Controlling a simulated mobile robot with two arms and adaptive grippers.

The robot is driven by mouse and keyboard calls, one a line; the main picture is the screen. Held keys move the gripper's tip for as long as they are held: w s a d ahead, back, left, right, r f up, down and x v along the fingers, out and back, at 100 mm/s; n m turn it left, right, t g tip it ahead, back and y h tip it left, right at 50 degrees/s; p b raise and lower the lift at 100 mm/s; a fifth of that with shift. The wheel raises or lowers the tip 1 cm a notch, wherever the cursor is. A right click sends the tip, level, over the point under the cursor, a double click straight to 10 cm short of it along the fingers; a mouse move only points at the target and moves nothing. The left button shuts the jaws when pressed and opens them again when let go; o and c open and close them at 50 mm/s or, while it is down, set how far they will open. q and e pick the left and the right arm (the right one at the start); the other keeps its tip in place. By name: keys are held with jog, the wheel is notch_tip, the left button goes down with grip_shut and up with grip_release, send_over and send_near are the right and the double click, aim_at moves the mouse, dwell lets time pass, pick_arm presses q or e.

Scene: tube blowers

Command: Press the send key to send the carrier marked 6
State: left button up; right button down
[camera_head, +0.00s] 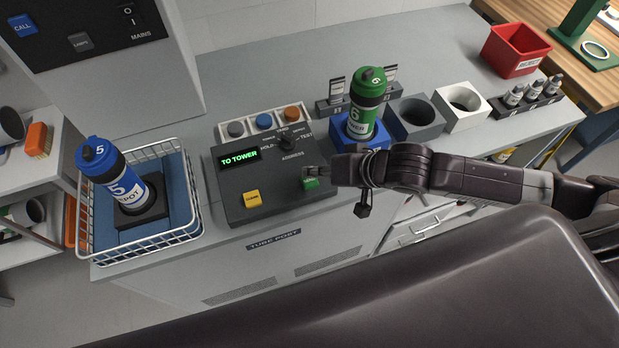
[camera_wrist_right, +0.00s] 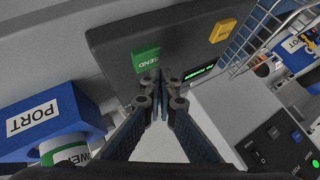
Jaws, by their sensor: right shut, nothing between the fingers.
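The port also shows at the left of the right wrist view (camera_wrist_right: 50,120). The green send key (camera_head: 310,184) is on the dark console (camera_head: 240,200); in the right wrist view its SEND label (camera_wrist_right: 146,60) is readable. My right gripper (camera_head: 312,172) is shut and empty, its fingertips (camera_wrist_right: 162,88) close beside the key. I cannot tell whether they touch it. The console display (camera_head: 239,158) reads "TO TOWER". My left gripper is not in view.
A yellow key (camera_head: 252,198) and an address knob (camera_head: 289,143) are on the same console. A blue carrier marked 5 (camera_head: 118,180) stands in a white wire basket (camera_head: 190,238) at the left. Grey (camera_head: 414,118) and white (camera_head: 462,106) holders and a red bin (camera_head: 514,50) are at the right.

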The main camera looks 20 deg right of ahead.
jog(key=shift+f, duration=0.1)
dwell(0.7)
jog(key=shift+f, duration=0.3)
